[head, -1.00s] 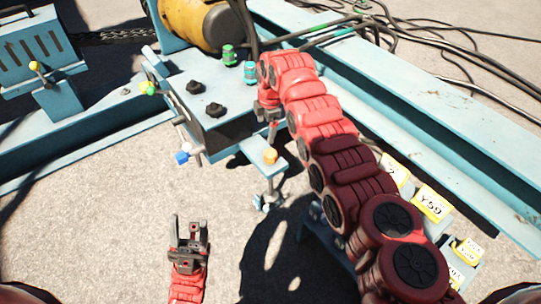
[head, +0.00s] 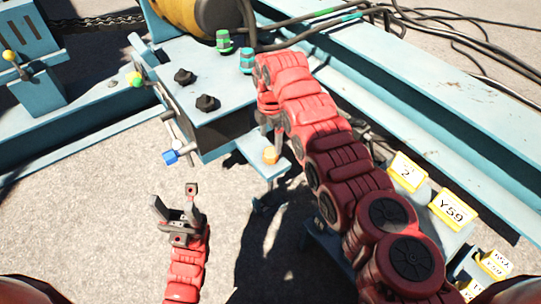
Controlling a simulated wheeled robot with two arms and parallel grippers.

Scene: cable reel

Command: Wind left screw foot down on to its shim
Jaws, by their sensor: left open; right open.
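A blue bracket (head: 250,148) juts from the front of the blue machine, with an orange screw head (head: 271,155) on top. A screw foot (head: 262,203) shows below the bracket, partly in shadow; I cannot make out a shim under it. My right gripper (head: 269,125) is open, pointing down just above and behind the orange head; its own arm partly hides it. I cannot tell whether it touches the head. My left gripper (head: 176,198) is open and empty over the concrete floor, to the left of the bracket and apart from it.
The machine's blue box (head: 215,112) has black knobs, green fittings and a blue-tipped lever (head: 170,157) on its left side. Yellow cards (head: 453,207) stand at the right. Hoses (head: 465,45) cross the back. Bare floor (head: 80,230) lies at the left.

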